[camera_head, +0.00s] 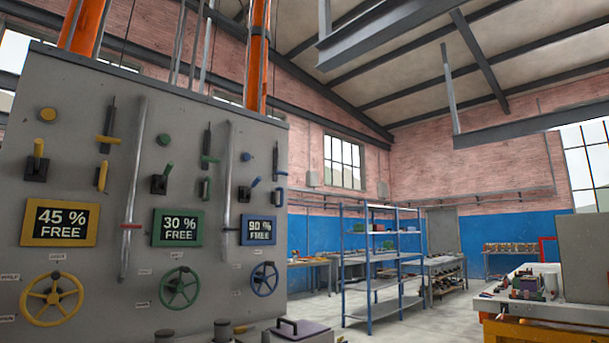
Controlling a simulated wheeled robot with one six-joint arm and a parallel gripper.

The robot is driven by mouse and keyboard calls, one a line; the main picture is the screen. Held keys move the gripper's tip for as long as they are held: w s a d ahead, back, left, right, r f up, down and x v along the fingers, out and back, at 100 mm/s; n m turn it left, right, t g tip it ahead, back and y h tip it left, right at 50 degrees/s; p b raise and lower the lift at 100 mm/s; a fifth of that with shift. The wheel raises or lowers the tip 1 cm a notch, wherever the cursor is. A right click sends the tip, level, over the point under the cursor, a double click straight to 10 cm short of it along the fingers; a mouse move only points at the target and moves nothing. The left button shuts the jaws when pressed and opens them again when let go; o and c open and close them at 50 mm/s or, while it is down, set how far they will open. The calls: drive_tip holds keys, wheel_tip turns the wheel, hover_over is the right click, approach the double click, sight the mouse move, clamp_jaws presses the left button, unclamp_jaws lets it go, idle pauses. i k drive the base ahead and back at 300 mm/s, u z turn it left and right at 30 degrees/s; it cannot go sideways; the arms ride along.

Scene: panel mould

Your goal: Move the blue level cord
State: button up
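A large grey panel (75,120) fills the left side of the view, with yellow, green and blue sets of controls. In the blue set at its right edge, a thin dark upright cord or rod (275,156) has a blue crosspiece (281,174) at its lower end. A blue loop-shaped handle (279,197) sits just below it. I cannot tell for certain which of these is the level cord. A blue lever (254,183) is to the left, and a blue-framed sign (259,230) reads "90 % FREE". My gripper is not in view.
A blue handwheel (264,279) is under the sign. A grey upright bar (228,180) separates the green and blue sets. Blue-framed shelving (370,255) stands beyond the panel. A cluttered workbench (550,309) is at right; open floor (440,315) lies between.

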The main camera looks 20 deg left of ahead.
sight(277, 173)
drive_tip(key=i, duration=1.35)
drive_tip(key=u, duration=0.45)
drive_tip(key=i, duration=0.95)
drive_tip(key=u, duration=1.5)
drive_tip(key=i, duration=0.75)
drive_tip(key=u, duration=0.8)
